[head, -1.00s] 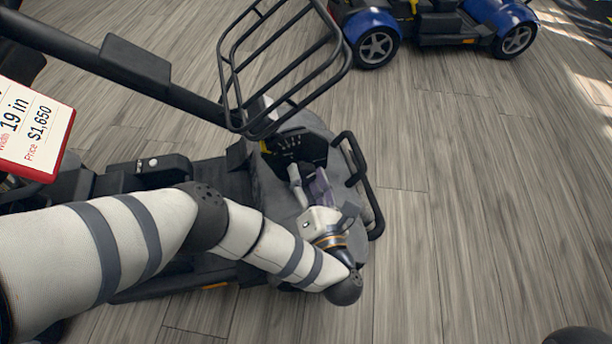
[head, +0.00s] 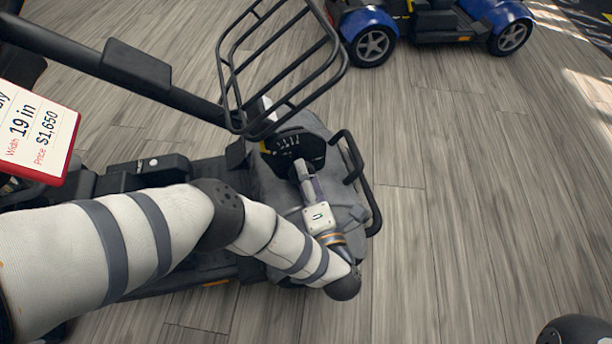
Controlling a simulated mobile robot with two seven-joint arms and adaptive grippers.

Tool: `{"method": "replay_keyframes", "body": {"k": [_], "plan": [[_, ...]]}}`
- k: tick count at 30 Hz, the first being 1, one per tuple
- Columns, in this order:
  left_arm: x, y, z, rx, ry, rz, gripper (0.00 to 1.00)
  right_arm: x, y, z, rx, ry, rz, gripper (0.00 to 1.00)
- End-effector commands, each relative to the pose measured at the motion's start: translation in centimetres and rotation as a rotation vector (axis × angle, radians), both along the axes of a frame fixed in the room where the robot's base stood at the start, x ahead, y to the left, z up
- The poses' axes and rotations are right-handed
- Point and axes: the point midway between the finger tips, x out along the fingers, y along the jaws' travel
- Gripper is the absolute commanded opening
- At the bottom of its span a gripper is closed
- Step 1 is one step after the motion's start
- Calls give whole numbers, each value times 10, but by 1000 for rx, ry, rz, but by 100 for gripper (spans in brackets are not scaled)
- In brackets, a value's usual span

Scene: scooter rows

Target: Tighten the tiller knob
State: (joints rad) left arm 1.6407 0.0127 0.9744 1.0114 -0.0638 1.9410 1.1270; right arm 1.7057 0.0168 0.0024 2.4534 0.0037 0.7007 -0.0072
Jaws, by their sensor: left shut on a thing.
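The scooter's tiller (head: 150,82) slants down from the upper left to a black plate with white marks (head: 294,146) at its base, above the grey front cover (head: 345,200). My left gripper (head: 303,172) reaches up to this plate from the front side. Its fingers are shut on the tiller knob, which they and the gripper body largely hide. My right gripper is not in view.
A black wire basket (head: 280,68) hangs over the tiller base, close above my gripper. A black bumper bar (head: 362,190) is just right of it. A red-framed price sign (head: 35,130) is at left. A blue scooter (head: 430,25) stands behind. The wooden floor at right is clear.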

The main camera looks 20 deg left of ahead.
Motion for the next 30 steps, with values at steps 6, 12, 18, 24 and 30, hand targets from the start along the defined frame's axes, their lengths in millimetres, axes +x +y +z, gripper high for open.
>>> {"method": "replay_keyframes", "body": {"k": [6,12,18,24,30], "plan": [[-1,1,-1,12,11,3,17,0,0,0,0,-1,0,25],[-1,1,-1,12,11,3,17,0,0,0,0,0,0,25],[-1,1,-1,10,9,2,65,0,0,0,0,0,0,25],[0,0,0,9,8,1,65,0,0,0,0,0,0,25],[-2,1,12,7,18,2,65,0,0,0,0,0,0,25]]}}
